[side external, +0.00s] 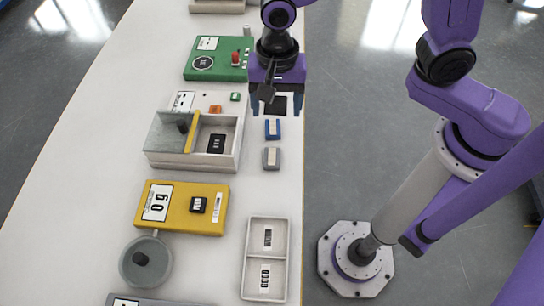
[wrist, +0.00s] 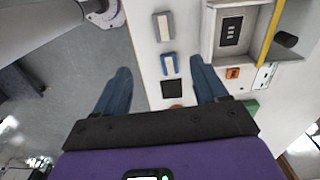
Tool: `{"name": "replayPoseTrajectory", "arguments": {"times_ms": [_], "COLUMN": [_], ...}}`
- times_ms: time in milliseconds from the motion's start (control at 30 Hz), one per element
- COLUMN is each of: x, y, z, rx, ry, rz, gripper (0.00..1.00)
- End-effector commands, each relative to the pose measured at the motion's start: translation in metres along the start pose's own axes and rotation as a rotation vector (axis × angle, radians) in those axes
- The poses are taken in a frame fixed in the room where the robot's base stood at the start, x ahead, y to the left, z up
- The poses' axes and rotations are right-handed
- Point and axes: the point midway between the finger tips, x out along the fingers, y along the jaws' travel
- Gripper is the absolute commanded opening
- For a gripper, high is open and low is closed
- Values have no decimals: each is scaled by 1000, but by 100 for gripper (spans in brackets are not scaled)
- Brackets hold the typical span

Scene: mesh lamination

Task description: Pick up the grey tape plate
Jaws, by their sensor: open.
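The grey tape plate (side external: 271,158) is a small grey block with a pale strip on top, lying on the white table near its right edge. In the wrist view the grey tape plate (wrist: 163,26) is at the top, beyond the fingertips. My gripper (side external: 276,107) is open and empty, held above the table farther back than the plate. Its two blue fingers also show in the wrist view (wrist: 160,67), wide apart. A similar blue plate (side external: 272,129) lies between the gripper and the grey plate; it also shows in the wrist view (wrist: 168,64).
A black square (wrist: 171,90) lies beyond the blue plate, partly under my gripper. A white box with a sliding grey lid (side external: 190,160) stands left of the plates. A two-compartment tray (side external: 247,258), a yellow scale (side external: 180,215) and a green device (side external: 222,72) are nearby.

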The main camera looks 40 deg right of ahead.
Motion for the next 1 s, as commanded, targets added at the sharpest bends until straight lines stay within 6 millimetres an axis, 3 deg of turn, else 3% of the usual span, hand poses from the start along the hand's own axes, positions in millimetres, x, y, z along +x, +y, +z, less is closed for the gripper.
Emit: {"name": "replayPoseTrajectory", "arguments": {"times_ms": [800, 1000], "x": [107, 121], "y": [-1, -2], "z": [0, 0], "rx": [11, 11], "ry": [0, 0], "rz": [3, 1], "gripper": [72, 72]}}
